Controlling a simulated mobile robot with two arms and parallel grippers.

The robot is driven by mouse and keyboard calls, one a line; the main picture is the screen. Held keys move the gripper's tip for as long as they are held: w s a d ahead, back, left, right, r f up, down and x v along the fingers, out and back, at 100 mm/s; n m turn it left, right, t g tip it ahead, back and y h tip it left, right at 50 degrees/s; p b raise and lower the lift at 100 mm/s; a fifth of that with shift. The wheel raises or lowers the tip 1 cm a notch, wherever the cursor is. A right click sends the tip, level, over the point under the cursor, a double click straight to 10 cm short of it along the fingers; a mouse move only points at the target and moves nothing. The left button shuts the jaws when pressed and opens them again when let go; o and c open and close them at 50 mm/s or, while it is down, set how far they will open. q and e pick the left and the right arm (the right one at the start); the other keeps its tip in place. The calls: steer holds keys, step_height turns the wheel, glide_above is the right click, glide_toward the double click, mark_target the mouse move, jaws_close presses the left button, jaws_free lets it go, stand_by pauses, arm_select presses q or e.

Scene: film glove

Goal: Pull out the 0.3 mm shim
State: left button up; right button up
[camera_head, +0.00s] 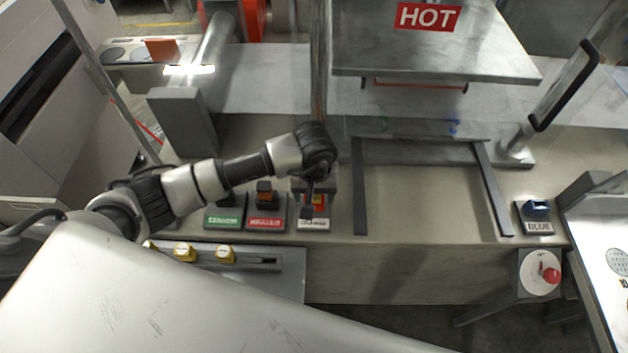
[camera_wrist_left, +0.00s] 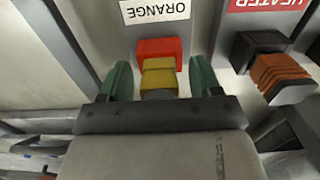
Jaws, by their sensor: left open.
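No marking that reads 0.3 mm is legible, so I cannot tell which piece is the 0.3 mm shim. My left gripper (camera_head: 308,211) is over the holder labelled ORANGE (camera_head: 314,224). In the left wrist view its two green fingers (camera_wrist_left: 160,76) are open. They stand either side of a yellow block (camera_wrist_left: 160,79), with a gap on both sides. A red block (camera_wrist_left: 157,49) sits just beyond the yellow one, beside the ORANGE label (camera_wrist_left: 155,11). Two yellow knobs (camera_head: 185,252) (camera_head: 225,254) stand on a grey slotted plate (camera_head: 262,262). My right gripper is not in view.
A holder labelled HEATER (camera_head: 266,223) and a green-labelled one (camera_head: 224,221) stand left of ORANGE. A BLUE holder (camera_head: 539,227) is far right. Dark rails (camera_head: 360,190) lie right of the gripper, below a plate with a HOT sign (camera_head: 428,16). Bench between the rails is clear.

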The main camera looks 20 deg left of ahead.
arm_select(q)
steer(key=shift+f, duration=0.15)
steer(key=shift+c, duration=0.5)
steer(key=c, duration=0.9)
steer(key=shift+c, duration=0.2)
steer(key=shift+r, duration=0.45)
steer(key=shift+r, duration=0.1)
steer(key=shift+r+p, duration=1.05)
steer(key=shift+r, duration=1.2)
